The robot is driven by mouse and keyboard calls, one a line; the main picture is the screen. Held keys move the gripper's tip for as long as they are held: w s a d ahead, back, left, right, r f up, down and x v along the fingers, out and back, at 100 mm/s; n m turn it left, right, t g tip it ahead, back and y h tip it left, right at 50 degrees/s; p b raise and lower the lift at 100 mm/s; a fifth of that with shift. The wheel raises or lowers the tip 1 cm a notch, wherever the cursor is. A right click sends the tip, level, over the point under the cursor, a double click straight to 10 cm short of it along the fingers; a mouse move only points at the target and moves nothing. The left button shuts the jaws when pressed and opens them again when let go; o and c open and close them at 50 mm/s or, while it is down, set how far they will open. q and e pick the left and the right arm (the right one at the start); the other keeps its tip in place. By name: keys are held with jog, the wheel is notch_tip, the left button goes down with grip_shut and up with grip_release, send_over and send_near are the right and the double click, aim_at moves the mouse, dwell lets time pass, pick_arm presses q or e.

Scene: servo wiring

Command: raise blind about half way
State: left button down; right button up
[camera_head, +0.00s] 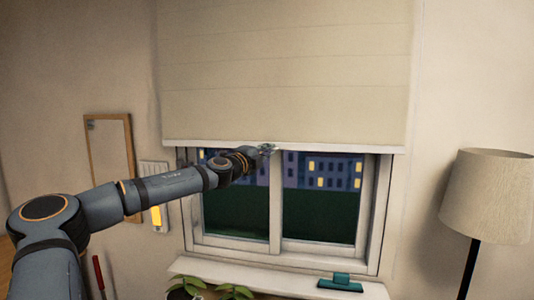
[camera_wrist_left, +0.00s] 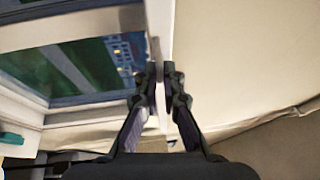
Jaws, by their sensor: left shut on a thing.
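The cream blind (camera_head: 285,70) hangs over the upper part of the window (camera_head: 283,200). Its white bottom bar (camera_head: 330,147) runs level just below the top of the window frame, and the glass below it is uncovered. My left gripper (camera_head: 264,150) is at the middle of this bar. In the left wrist view my left gripper (camera_wrist_left: 160,72) is shut on the bar (camera_wrist_left: 160,30), with the blind cloth (camera_wrist_left: 225,60) to the right and the window glass (camera_wrist_left: 80,65) to the left. My right gripper is not in view.
A lamp (camera_head: 487,195) stands at the right. Below the window, the white sill (camera_head: 280,283) holds a teal object (camera_head: 341,282), with green plants (camera_head: 235,291) near its left end. A framed board (camera_head: 110,155) and a white panel with a yellow part (camera_head: 156,215) are on the left wall.

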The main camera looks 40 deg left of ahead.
pick_arm(q)
jog(key=c, duration=1.5)
grip_release()
jog(key=shift+a, duration=0.1)
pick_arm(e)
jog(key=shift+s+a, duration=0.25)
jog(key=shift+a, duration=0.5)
pick_arm(q)
send_near(275, 117)
jog(key=w, duration=0.5)
jog(key=shift+a+r, duration=0.25)
jog(key=shift+a, duration=0.05)
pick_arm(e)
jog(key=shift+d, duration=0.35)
